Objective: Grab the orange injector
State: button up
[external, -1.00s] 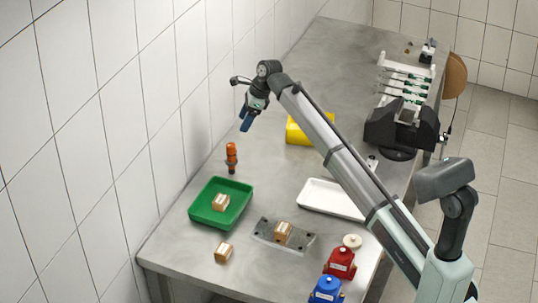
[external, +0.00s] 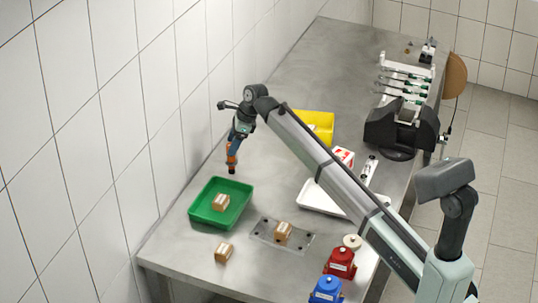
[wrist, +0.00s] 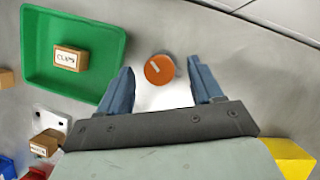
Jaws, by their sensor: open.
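The orange injector (external: 232,161) stands upright on the table behind the green tray, with a dark lower end. In the wrist view its round orange top (wrist: 158,69) shows between and just beyond the two blue fingers. My gripper (external: 234,145) points down right over the injector, with its fingertips at the injector's upper part in the external view. In the wrist view my gripper (wrist: 162,84) is open, with a gap on both sides of the orange top.
A green tray (external: 240,207) holding a small box (external: 221,202) stands close in front. Another box sits on a metal plate (external: 262,238), and one lies on the table (external: 223,252). A yellow bin (external: 328,127) and white tray (external: 313,204) are to the right. The tiled wall is close at left.

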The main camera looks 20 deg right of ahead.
aim_at(231, 161)
jog(key=shift+x, duration=1.95)
jog(key=shift+a, duration=0.1)
jog(key=shift+c, duration=0.4)
grip_shut()
jog(key=shift+r, duration=0.1)
